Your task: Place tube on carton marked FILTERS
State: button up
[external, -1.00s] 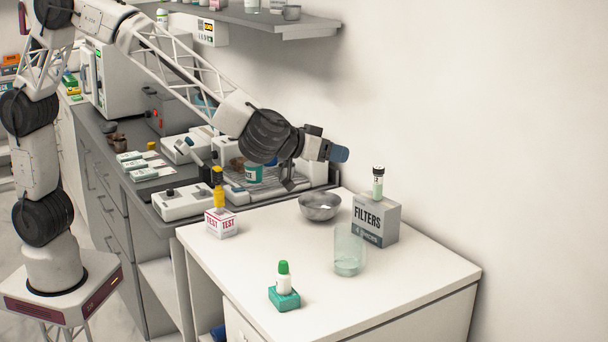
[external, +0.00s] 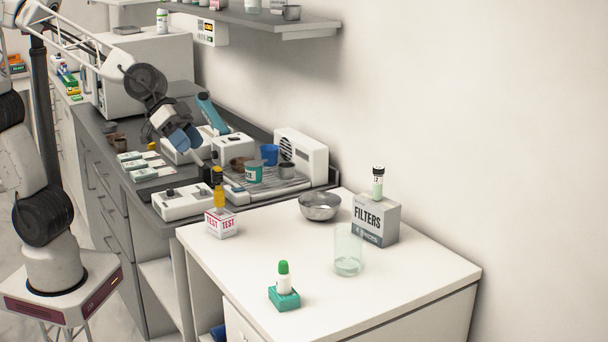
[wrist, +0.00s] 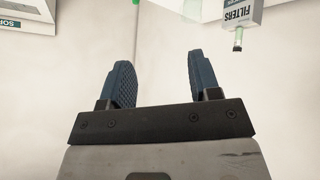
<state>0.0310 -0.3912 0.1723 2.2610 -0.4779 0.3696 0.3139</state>
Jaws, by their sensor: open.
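The tube (external: 378,183), pale green with a dark cap, stands upright on the grey and white carton marked FILTERS (external: 370,222), at the back right of the white table. In the wrist view the carton (wrist: 240,16) shows upside down at the top right edge, with the tube (wrist: 238,38) against it. My gripper (external: 187,140) is open, over the dark counter at the left, well away from tube and carton. In the wrist view its blue fingers (wrist: 160,80) are apart with nothing between them.
On the white table (external: 235,265) stand a clear beaker (external: 348,252), a metal bowl (external: 319,206), a TEST box (external: 221,224) with a yellow bottle, and a teal box (external: 284,298) with a green-capped bottle. Equipment crowds the counter. A shelf (external: 270,22) hangs above.

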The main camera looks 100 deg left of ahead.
jog(key=s+a+f+g+y, duration=0.1)
jog(key=s+a+f+g, duration=0.1)
jog(key=s, duration=1)
jog(key=s+a+f+g+y, duration=0.1)
jog(key=s+f+g, duration=0.3)
jog(key=s, duration=0.9)
jog(key=shift+a+f+m, duration=0.3)
jog(key=shift+a+f, duration=0.3)
